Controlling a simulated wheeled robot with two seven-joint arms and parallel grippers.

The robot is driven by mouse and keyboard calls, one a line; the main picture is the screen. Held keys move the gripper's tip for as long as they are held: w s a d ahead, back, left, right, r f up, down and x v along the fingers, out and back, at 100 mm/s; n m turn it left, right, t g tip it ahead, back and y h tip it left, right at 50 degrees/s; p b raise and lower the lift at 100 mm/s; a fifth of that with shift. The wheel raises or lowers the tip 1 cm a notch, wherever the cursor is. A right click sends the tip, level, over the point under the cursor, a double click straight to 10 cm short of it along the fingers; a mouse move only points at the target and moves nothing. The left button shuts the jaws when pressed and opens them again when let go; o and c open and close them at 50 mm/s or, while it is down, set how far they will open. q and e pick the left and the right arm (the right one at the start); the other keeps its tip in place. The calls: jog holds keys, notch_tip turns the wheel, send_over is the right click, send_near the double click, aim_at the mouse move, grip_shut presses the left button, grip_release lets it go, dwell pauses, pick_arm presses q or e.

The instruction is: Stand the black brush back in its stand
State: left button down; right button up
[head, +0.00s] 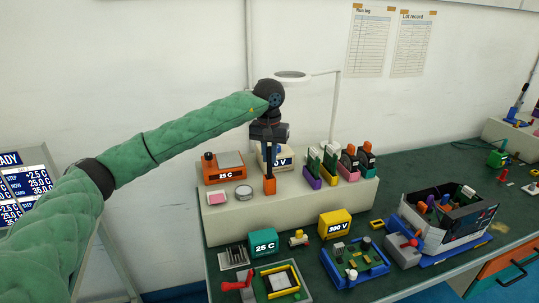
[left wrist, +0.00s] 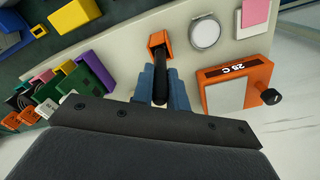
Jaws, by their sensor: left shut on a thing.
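My left gripper (head: 269,150) points down over the raised beige shelf. It is shut on the black brush (head: 269,170), which is upright below the fingers. In the left wrist view the dark brush handle (left wrist: 160,82) shows between the blue fingertips (left wrist: 161,88). The orange stand (head: 270,187) is on the shelf directly under the brush. It also shows in the left wrist view (left wrist: 158,40), with the brush's far end at its opening. I cannot tell how deep the brush sits in it. My right gripper is not in view.
An orange 25 C block (head: 224,175) and a round silver dish (head: 243,192) stand left of the stand. Colored card holders (head: 329,163) stand to the right. A magnifier lamp (head: 292,76) rises behind. Blocks and trays crowd the green bench below.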

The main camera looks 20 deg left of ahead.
aim_at(269, 147)
pick_arm(q)
jog(key=shift+f+b, duration=1.1)
jog(key=shift+f, duration=0.3)
jog(key=c, duration=1.3)
grip_release()
jog(key=shift+r, duration=0.1)
notch_tip(269, 147, up, 6)
jog(key=shift+r+b, duration=0.2)
jog(key=shift+b, duration=0.8)
jog(key=shift+s+r, duration=0.1)
jog(key=shift+r, duration=0.5)
